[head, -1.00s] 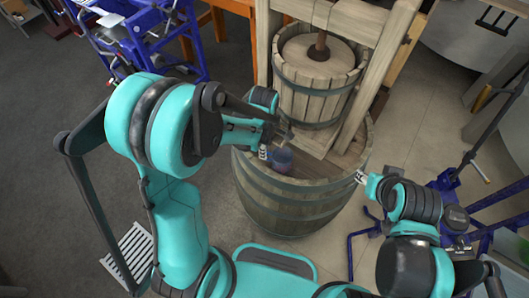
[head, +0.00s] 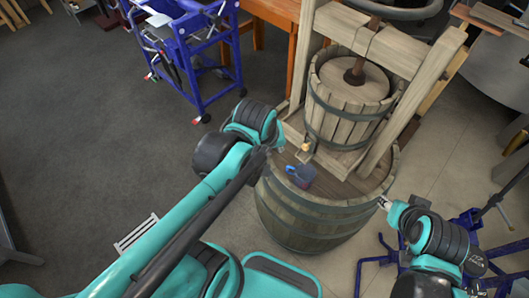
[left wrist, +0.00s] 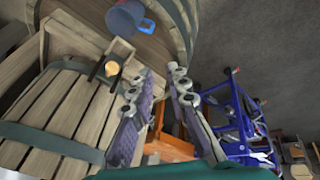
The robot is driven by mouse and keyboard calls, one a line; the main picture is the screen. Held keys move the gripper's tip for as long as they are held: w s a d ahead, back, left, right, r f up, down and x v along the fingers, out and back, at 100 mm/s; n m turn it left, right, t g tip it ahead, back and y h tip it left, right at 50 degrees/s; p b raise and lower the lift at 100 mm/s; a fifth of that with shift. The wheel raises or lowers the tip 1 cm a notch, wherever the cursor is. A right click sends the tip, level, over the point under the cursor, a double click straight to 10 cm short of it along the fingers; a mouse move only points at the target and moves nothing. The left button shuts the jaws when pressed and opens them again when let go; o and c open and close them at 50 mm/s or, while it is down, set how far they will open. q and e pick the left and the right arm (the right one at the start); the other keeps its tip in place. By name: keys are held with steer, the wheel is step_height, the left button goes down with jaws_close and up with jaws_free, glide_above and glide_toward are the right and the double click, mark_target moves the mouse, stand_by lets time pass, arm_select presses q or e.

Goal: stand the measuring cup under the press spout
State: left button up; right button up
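The blue measuring cup (head: 302,177) stands on the barrel top, a little in front of the press spout (head: 305,149). Its handle points left in the head view. In the left wrist view the cup (left wrist: 124,18) is near the top edge, with the pale round spout end (left wrist: 112,68) below it and a gap between them. My left gripper (head: 277,142) is left of the spout, apart from the cup. In the left wrist view its fingers (left wrist: 161,75) are apart with nothing between them. My right gripper (head: 384,203) is beside the barrel's right edge; its fingers are too small to judge.
The wooden press basket (head: 350,105) stands between upright beams (head: 425,85) behind the spout. The barrel (head: 300,225) carries it. A blue trolley (head: 195,45) stands back left and a blue stand (head: 475,225) at right. The floor at left is open.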

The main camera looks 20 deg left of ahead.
arm_select(q)
steer(key=s+m+t, duration=0.1)
steer(key=m, duration=0.1)
steer(key=s+a+r+m, duration=0.1)
steer(key=m, duration=0.1)
steer(key=s+m+t, duration=0.1)
steer(key=m, duration=0.1)
steer(key=shift+s+a+r+m+t, duration=0.2)
steer(key=shift+s+m+t, duration=0.1)
steer(key=shift+m, duration=0.1)
step_height(320, 180, down, 10)
steer(key=b, duration=0.9)
steer(key=shift+r, duration=0.2)
